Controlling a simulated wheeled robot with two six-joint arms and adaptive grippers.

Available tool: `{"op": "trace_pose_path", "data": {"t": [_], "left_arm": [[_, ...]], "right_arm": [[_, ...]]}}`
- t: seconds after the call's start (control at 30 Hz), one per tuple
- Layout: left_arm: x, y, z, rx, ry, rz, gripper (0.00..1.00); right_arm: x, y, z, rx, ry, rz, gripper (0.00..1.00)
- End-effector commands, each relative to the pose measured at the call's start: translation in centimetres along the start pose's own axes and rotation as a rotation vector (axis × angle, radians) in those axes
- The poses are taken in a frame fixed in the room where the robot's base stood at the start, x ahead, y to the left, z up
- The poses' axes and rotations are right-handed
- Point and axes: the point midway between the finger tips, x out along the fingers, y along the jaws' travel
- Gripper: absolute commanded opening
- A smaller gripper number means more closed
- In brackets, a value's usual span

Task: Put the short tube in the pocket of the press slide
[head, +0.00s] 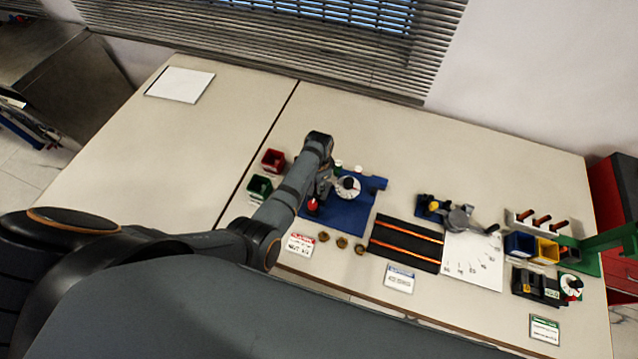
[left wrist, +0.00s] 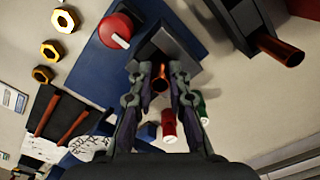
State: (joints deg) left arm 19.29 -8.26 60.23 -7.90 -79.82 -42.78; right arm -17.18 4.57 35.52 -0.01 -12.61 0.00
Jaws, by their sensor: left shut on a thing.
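My left gripper (left wrist: 160,78) is shut on the short copper tube (left wrist: 160,84), whose round end shows between the fingertips. In the head view the left gripper (head: 323,188) is over the blue base (head: 331,213) of the press. A grey block with a dark recess (left wrist: 165,42), which looks like the press slide with its pocket, is just beyond the fingertips. I cannot tell whether the tube touches it or is inside the recess. A red knob (left wrist: 116,30) is beside the block; it also shows in the head view (head: 312,204). My right gripper is not in view.
Red (left wrist: 168,125) and green (left wrist: 202,112) cylinders are near the fingers. Several brass nuts (head: 342,242) and a black rack with copper rods (head: 407,243) lie on the table.

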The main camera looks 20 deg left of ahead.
Motion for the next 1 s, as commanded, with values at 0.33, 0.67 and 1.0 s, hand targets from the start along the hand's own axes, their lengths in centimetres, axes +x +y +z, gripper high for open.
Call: {"op": "trace_pose_path", "data": {"t": [0.33, 0.67, 1.0], "left_arm": [[0.0, 0.0, 0.0, 0.000, 0.000, 0.000, 0.43], [-0.8, -0.1, -0.1, 0.000, 0.001, -0.001, 0.43], [-6.6, 0.0, -0.1, 0.000, 0.002, -0.001, 0.43]], "right_arm": [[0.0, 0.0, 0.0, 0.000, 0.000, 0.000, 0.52], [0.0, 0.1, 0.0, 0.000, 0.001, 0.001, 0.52], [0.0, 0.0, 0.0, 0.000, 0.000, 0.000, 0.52]]}}
